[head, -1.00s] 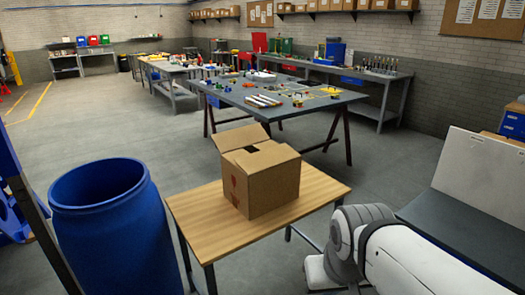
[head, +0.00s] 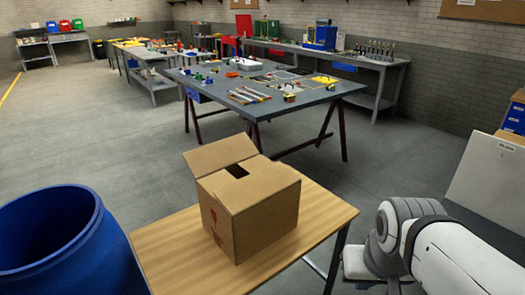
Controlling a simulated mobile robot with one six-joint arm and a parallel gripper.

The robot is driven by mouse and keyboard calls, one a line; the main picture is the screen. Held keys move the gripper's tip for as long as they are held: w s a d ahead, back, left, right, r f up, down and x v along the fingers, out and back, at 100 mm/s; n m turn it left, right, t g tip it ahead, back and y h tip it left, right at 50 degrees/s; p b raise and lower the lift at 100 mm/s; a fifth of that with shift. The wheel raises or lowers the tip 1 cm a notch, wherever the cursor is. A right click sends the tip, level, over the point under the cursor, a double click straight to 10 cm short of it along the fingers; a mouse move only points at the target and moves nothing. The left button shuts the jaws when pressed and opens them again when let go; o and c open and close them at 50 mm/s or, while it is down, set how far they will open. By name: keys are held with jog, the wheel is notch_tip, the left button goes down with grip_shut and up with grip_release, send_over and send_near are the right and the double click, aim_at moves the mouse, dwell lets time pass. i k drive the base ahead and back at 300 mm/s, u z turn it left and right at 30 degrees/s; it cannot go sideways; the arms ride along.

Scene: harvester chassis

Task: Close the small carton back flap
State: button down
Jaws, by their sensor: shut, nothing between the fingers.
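The small brown carton (head: 262,220) stands upright on a wooden-topped table (head: 180,255). One flap (head: 219,155) at its far left edge stands up and leans outward. Other flaps (head: 262,186) lie roughly flat over the top, with a dark opening (head: 237,171) between them and the raised flap. A red mark shows on the carton's left face. My white and grey arm is at the lower right, beside the table and apart from the carton. My gripper is not in view.
A blue barrel (head: 62,245) stands close to the table's left. Behind the carton, a grey workbench (head: 265,105) holds tools and small parts. Open floor (head: 90,140) lies to the left and between the two tables. A pale panel (head: 490,185) leans at the right.

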aim_at(238, 196)
jog(key=u, duration=0.2)
jog(key=i, duration=1)
jog(key=u, duration=0.65)
